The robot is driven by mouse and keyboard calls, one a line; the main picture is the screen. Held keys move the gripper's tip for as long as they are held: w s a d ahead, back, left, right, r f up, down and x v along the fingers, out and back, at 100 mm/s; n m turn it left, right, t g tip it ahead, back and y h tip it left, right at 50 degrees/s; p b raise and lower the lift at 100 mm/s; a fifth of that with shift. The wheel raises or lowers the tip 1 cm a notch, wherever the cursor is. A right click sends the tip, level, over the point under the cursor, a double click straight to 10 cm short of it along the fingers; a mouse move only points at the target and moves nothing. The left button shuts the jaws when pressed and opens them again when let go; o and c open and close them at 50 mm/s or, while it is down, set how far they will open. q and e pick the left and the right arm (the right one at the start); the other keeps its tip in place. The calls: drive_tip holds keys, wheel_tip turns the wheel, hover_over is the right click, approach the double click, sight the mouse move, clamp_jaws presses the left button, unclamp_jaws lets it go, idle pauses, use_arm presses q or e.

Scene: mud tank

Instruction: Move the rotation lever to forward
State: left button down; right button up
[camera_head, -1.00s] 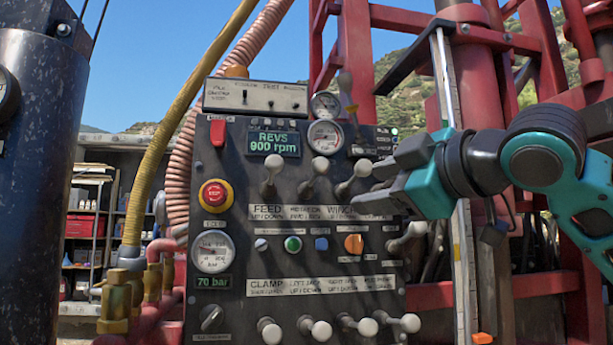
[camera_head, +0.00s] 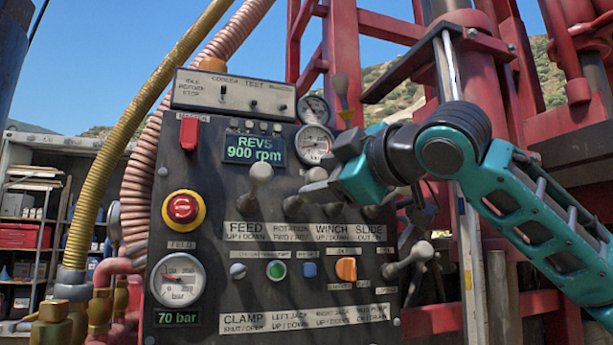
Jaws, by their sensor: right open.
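The rotation lever (camera_head: 316,175) is the second from the left in the upper lever row, above the "ROTATION FWD/REV" label (camera_head: 293,232). Its pale knob shows just left of my right gripper (camera_head: 332,170), and part of its stem is hidden. My right gripper comes in from the right, open, with its fingers beside the knob. I cannot tell whether they touch it or how deep they reach around it. My left gripper is not in view.
The feed lever (camera_head: 260,173) stands close on the left. The winch lever (camera_head: 374,211) is partly hidden under my right gripper. A red stop button (camera_head: 183,208), gauges and an orange knob (camera_head: 346,269) sit on the control panel (camera_head: 215,270). Red rig beams stand behind.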

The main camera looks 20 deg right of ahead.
sight(308, 181)
drive_tip(key=shift+p+x, duration=0.35)
drive_tip(key=shift+x, duration=2.05)
clamp_jaws()
